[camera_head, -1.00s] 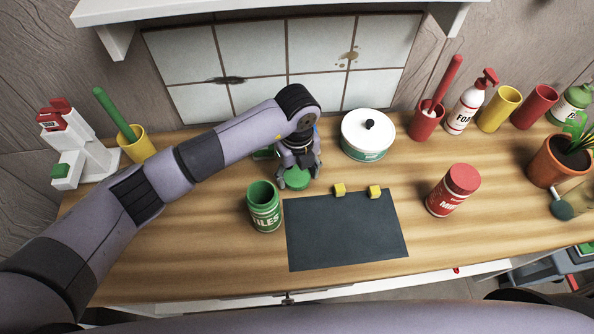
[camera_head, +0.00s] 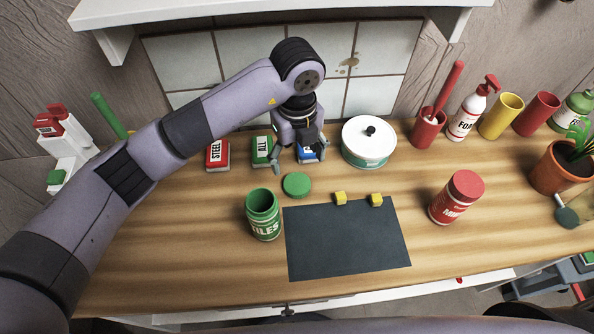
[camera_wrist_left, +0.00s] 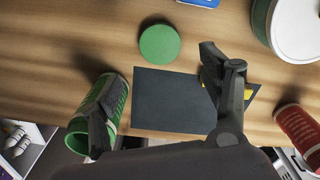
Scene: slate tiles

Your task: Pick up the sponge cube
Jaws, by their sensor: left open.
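Two small yellow cubes, a left one (camera_head: 340,198) and a right one (camera_head: 376,200), sit at the back edge of the dark slate mat (camera_head: 345,245). Which one is the sponge cube, I cannot tell. In the left wrist view, yellow shows only in part behind a finger. My left gripper (camera_head: 299,163) is open and empty, raised above the counter behind the green lid (camera_head: 297,185), in front of the blue box (camera_head: 307,154). It is behind and left of the cubes, apart from them. My right gripper is not in view.
An open green jar (camera_head: 263,215) stands left of the mat, and a red jar (camera_head: 457,197) right of it. A white lidded pot (camera_head: 368,141) stands behind the cubes. Red (camera_head: 217,155) and green (camera_head: 262,151) boxes line the back. The front left counter is clear.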

